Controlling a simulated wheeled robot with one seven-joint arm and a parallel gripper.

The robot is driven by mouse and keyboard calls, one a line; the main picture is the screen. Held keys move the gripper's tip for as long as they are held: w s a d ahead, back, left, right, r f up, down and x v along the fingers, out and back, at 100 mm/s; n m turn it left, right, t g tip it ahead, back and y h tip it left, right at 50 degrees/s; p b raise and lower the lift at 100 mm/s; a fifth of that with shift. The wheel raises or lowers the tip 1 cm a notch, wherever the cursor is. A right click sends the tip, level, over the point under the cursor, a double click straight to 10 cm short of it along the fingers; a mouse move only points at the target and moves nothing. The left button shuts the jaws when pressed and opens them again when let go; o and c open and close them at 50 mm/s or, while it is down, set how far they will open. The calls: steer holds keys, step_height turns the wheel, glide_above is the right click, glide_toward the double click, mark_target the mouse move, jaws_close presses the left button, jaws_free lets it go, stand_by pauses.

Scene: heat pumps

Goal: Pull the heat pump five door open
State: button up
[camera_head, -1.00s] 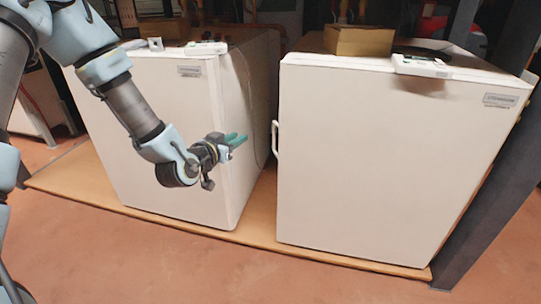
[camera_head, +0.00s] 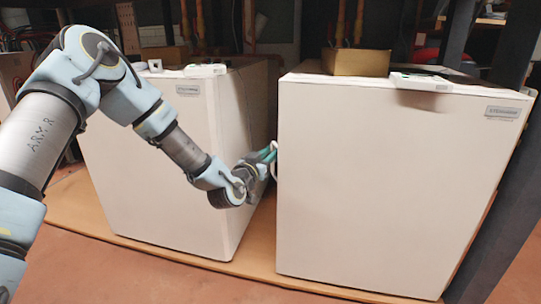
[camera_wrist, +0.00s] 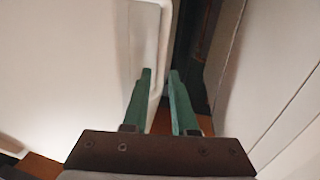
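Two white heat pumps stand side by side, the left one (camera_head: 165,170) and the right one (camera_head: 390,180). No number can be read on either. The right one has a white vertical handle (camera_head: 274,170) on its left edge, partly hidden by my gripper. My gripper (camera_head: 270,151) is at this handle, with its green fingers pointing toward it. In the wrist view the fingers of my gripper (camera_wrist: 160,73) are apart. The door's pale edge and handle (camera_wrist: 152,40) lie ahead of and partly between them. I cannot tell whether they touch. The right door looks closed.
A cardboard box (camera_head: 356,62) and a white controller (camera_head: 420,82) lie on the right heat pump. Another controller (camera_head: 205,70) lies on the left one. A narrow dark gap separates the two units. A dark post (camera_head: 505,190) stands at the right. The reddish floor (camera_head: 150,270) in front is clear.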

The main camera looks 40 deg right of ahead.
steer(key=shift+w+d, duration=0.15)
steer(key=shift+d, duration=0.3)
jaws_close()
stand_by(1.2)
